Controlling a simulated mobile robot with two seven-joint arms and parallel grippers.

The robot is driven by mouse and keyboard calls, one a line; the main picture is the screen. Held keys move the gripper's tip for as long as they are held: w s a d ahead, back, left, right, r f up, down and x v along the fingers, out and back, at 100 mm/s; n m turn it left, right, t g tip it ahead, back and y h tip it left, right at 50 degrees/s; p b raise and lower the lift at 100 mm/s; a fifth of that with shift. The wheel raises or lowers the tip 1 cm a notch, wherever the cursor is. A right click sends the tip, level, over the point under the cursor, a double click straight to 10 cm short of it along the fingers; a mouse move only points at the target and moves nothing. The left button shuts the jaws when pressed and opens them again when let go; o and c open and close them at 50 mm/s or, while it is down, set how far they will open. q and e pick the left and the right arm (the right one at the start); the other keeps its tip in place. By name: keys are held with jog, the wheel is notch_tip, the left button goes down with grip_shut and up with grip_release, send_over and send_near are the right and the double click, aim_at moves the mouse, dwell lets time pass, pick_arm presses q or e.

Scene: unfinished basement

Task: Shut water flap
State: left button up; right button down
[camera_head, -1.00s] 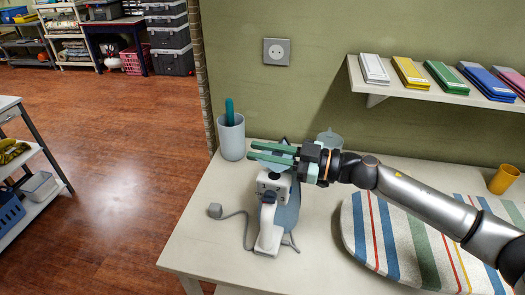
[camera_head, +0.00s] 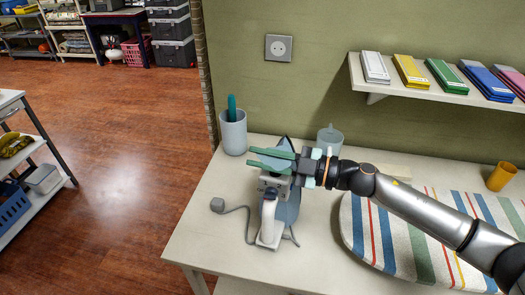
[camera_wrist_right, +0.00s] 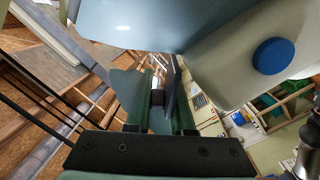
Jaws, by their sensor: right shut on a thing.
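A light blue and white iron (camera_head: 289,208) stands on the pale table with its white handle (camera_head: 268,220) toward me. Its top is partly hidden by my right gripper (camera_head: 252,157), whose green fingers lie across it from the right. The fingers are shut on a light blue piece that looks like the water flap (camera_head: 272,160). Its exact angle is hard to tell. In the right wrist view, the fingers (camera_wrist_right: 158,98) are close around a thin blue-grey edge, with the iron's large blue-grey surface (camera_wrist_right: 140,22) just above. My left gripper is not in view.
A grey cup (camera_head: 233,135) with a teal item and a clear jug (camera_head: 329,139) stand behind the iron. A striped ironing board (camera_head: 405,250) lies to the right, under my right arm. The iron's cord and plug (camera_head: 217,205) lie left. A shelf (camera_head: 372,97) hangs above right.

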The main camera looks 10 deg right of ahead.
jog(key=shift+s+f+n, duration=0.15)
jog(key=shift+s+n, duration=0.05)
jog(key=shift+n, duration=0.5)
jog(key=c, duration=0.9)
grip_release()
jog(key=shift+b+v, duration=1.35)
jog(key=shift+v, duration=4.85)
jog(key=shift+s, duration=0.1)
